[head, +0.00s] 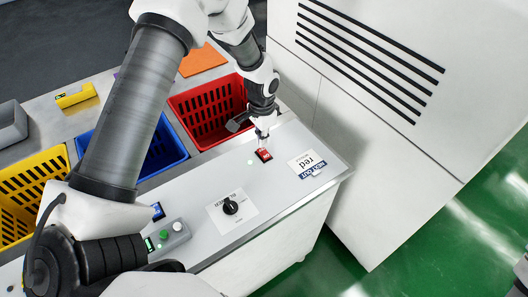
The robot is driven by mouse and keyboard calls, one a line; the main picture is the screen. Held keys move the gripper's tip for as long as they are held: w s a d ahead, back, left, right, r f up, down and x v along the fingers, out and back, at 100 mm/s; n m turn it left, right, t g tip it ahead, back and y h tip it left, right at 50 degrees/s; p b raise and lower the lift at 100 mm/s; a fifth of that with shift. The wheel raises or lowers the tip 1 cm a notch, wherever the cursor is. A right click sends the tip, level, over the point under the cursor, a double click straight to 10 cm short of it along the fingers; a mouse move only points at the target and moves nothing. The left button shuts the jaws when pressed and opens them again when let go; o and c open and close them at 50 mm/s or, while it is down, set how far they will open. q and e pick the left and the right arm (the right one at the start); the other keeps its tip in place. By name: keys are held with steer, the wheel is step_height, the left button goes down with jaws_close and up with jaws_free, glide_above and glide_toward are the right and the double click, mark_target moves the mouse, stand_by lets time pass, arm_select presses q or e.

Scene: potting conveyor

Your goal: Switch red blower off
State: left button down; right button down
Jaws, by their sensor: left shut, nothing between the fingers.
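A red rocker switch (264,155) sits on the white panel (285,185) at its right part, beside a label (307,162) that reads "red" and "HOT OUT". My left gripper (263,138) is shut and empty, its fingertips just at the far edge of the red switch. I cannot tell whether the tips touch it. The switch's position is too small to tell. My right gripper is not in view.
A black rotary knob (230,206), a blue switch (158,211) and a green button (164,234) are on the same panel. Red (204,110), blue (165,148) and yellow (38,172) crates stand behind it. A white vented cabinet (375,110) stands at the right.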

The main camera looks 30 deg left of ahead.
mark_target(262, 150)
arm_select(q)
steer(key=shift+f+b, duration=0.8)
steer(key=shift+f, duration=0.65)
stand_by(0.8)
steer(key=shift+r, duration=0.1)
step_height(262, 150, up, 7)
steer(key=p, duration=0.6)
stand_by(0.3)
